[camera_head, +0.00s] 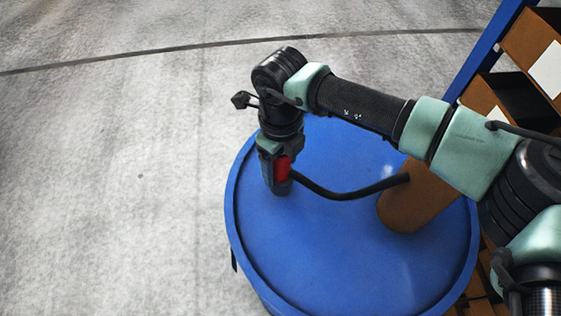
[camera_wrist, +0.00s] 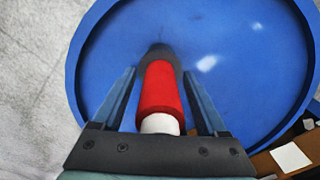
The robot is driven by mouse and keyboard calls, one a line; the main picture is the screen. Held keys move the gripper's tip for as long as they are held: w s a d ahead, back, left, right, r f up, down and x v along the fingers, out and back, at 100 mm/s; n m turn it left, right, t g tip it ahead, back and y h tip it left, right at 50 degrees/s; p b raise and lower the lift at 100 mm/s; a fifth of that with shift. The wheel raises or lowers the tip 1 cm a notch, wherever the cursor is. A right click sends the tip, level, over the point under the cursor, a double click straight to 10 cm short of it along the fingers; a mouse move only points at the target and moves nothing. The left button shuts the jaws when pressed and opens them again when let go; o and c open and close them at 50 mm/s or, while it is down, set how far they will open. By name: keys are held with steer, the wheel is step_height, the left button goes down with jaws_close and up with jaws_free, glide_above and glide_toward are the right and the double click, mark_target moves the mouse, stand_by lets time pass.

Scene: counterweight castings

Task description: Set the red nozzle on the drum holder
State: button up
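The red nozzle (camera_head: 282,168) is upright between my gripper's fingers, over the blue drum's top (camera_head: 340,240). In the wrist view the red nozzle (camera_wrist: 160,88) has a white near end, and dark grey surrounds its far end. A dark grey cup-like piece (camera_head: 281,188), apparently the drum holder, shows directly below the red in the head view. The nozzle's lower end is hidden, so its seating depth is unclear. My gripper (camera_wrist: 159,72) points down with a finger on each side of the nozzle. A narrow gap shows on both sides, so the fingers look open around it.
A brown cylinder (camera_head: 405,202) stands on the drum at right. A black hose (camera_head: 345,195) runs between it and the gripper area. A shelf rack with brown bins (camera_head: 530,45) stands right of the drum. Bare concrete floor (camera_head: 110,180) lies at left.

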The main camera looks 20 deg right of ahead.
stand_by(0.3)
step_height(320, 180, up, 13)
steer(key=b, duration=0.2)
steer(key=shift+b, duration=0.3)
